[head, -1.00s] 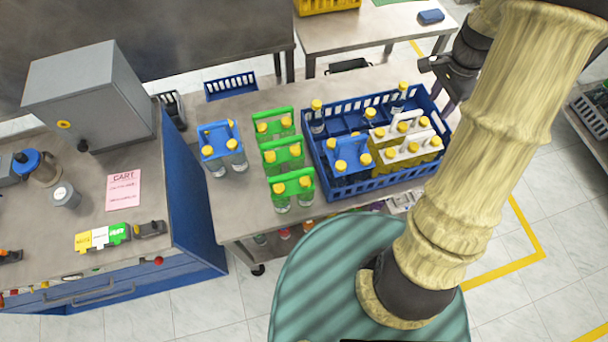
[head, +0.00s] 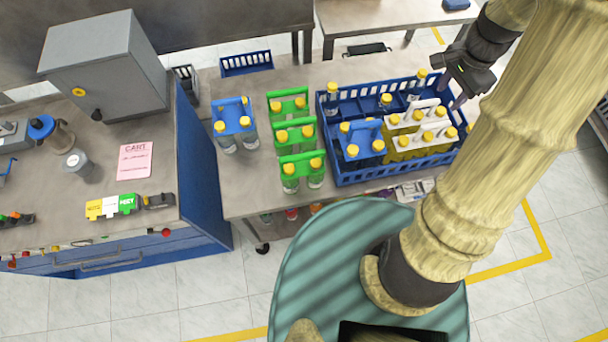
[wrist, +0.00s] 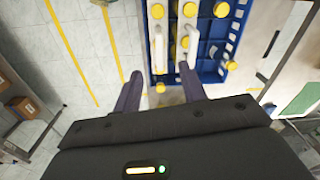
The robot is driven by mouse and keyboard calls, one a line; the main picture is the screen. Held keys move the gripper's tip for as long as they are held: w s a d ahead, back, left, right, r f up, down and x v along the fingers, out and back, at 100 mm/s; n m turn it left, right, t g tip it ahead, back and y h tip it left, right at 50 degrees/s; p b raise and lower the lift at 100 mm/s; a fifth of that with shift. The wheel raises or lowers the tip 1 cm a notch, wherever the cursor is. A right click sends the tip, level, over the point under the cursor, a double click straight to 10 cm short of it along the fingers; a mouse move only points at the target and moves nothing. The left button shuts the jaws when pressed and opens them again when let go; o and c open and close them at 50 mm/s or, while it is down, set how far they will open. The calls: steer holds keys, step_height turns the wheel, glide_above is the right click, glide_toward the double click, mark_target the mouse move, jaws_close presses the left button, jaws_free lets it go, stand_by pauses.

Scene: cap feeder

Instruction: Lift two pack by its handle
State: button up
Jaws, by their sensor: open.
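Two-packs are pairs of clear bottles with yellow caps joined by a handle. A blue two-pack (head: 233,122) and three green two-packs (head: 289,104), (head: 295,133), (head: 301,170) stand on the table left of the crate. The blue crate (head: 400,172) holds another blue two-pack (head: 361,140) and white-handled packs (head: 420,138) with yellow contents. My gripper (head: 470,88) is open and empty, at the crate's far right corner. In the wrist view its fingers (wrist: 160,72) point toward the crate (wrist: 210,72) and two white handles (wrist: 158,48), (wrist: 191,46), apart from them as far as I can tell.
A grey box (head: 105,70) and a pink card (head: 135,160) are on the left counter. The table's front left (head: 250,190) is bare. Yellow lines (head: 535,220) mark the tiled floor.

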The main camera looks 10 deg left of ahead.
steer(key=s+a+r+n+t+b, duration=0.1)
steer(key=s+a+n+t, duration=0.1)
steer(key=s+a+n, duration=0.9)
steer(key=shift+r+n, duration=0.3)
steer(key=shift+n, duration=0.1)
steer(key=shift+s, duration=0.1)
steer(key=shift+c, duration=0.6)
